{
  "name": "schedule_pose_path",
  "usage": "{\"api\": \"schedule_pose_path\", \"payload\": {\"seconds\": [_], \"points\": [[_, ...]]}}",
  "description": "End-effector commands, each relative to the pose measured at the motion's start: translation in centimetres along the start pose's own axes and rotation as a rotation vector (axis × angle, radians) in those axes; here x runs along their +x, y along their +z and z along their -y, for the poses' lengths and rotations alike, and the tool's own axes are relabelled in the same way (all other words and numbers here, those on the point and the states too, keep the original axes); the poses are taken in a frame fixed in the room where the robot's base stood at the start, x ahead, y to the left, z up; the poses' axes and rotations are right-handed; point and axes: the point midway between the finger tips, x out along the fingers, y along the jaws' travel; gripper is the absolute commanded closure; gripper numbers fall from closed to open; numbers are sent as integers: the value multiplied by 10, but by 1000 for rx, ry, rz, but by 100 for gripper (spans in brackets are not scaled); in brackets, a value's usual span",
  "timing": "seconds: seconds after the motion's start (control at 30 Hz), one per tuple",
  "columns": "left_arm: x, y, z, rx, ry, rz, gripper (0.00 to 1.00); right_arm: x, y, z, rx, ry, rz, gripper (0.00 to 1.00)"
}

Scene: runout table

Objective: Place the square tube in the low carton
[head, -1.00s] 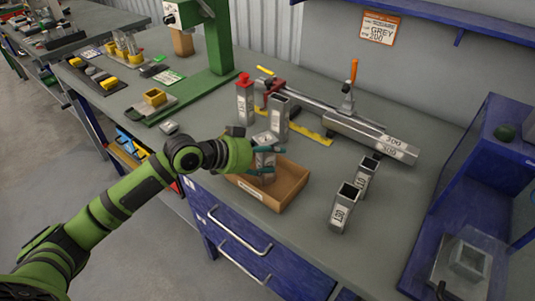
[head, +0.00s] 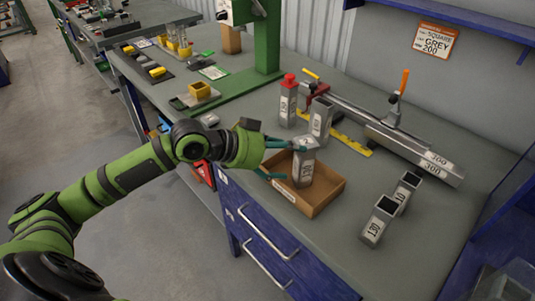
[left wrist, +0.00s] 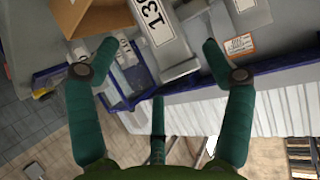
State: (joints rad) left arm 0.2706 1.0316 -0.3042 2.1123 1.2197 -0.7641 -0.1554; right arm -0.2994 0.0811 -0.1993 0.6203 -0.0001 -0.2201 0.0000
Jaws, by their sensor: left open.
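A grey square tube (head: 304,168) with a printed label stands nearly upright in the low carton (head: 325,203), a shallow brown open box near the table's front edge. My left gripper (head: 296,160) is open at the tube's left side, one finger by its upper part and one lower down in front. In the left wrist view, the labelled tube (left wrist: 160,38) lies ahead between the spread fingers (left wrist: 160,48), with a gap to each fingertip. The carton (left wrist: 98,20) shows beside it. The tube's bottom end is hidden by the carton wall. My right gripper is out of view.
A long clamp fixture (head: 415,152) lies behind, with a yellow rule (head: 350,144). A green press stand (head: 267,45) is at the back.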

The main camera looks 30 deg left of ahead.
Motion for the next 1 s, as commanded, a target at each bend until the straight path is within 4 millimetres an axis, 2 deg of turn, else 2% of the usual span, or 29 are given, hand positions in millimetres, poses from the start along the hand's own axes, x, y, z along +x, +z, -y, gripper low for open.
{"api": "schedule_pose_path", "payload": {"seconds": [0.2, 0.4, 1.0], "points": [[-34, 5, 2, -1, -4, 7, 19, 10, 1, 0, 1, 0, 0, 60], [-49, 2, 0, -1, -1, 4, 19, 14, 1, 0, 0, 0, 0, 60], [-53, 0, 0, 0, 1, 1, 19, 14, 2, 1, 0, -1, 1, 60]]}}
